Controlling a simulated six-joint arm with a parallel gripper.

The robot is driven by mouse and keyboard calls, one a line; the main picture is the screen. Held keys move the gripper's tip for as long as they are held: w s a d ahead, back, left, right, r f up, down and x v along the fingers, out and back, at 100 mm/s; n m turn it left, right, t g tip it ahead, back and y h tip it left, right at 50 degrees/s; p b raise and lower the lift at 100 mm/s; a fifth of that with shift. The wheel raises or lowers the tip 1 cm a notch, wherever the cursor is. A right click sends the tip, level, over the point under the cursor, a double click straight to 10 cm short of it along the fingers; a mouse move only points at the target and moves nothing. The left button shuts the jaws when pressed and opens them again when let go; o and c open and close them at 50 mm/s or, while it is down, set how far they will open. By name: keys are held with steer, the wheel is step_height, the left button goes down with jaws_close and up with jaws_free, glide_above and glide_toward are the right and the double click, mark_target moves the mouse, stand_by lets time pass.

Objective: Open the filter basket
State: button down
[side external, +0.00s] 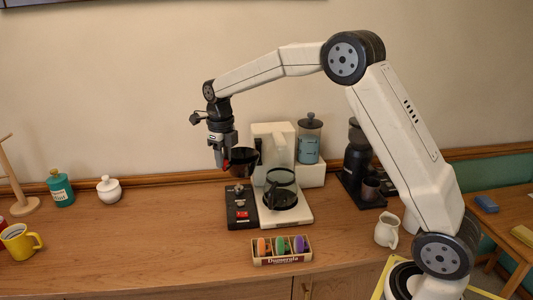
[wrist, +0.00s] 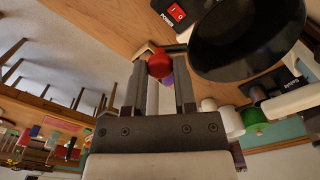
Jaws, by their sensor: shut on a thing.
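My gripper (side external: 226,165) points down at the basket's left side. In the wrist view the basket (wrist: 240,45) is a large black bowl at upper right, with a short dark handle ending in a red knob (wrist: 159,66). My gripper (wrist: 160,62) is shut on the red knob, which sits between its fingertips. The glass carafe (side external: 281,190) with a black lid stands on the base.
A box of coloured pods (side external: 281,249) lies in front of the maker. A blue canister (side external: 309,140), black grinder (side external: 356,165) and cream jug (side external: 387,230) stand to the right. A white sugar bowl (side external: 108,189) and yellow mug (side external: 20,241) are left. Counter between is clear.

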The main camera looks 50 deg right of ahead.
steer(key=shift+w, duration=0.25)
steer(key=shift+c, duration=2)
jaws_free()
steer(key=shift+r, duration=0.15)
steer(key=shift+r, duration=3.8)
steer(key=shift+f, duration=0.1)
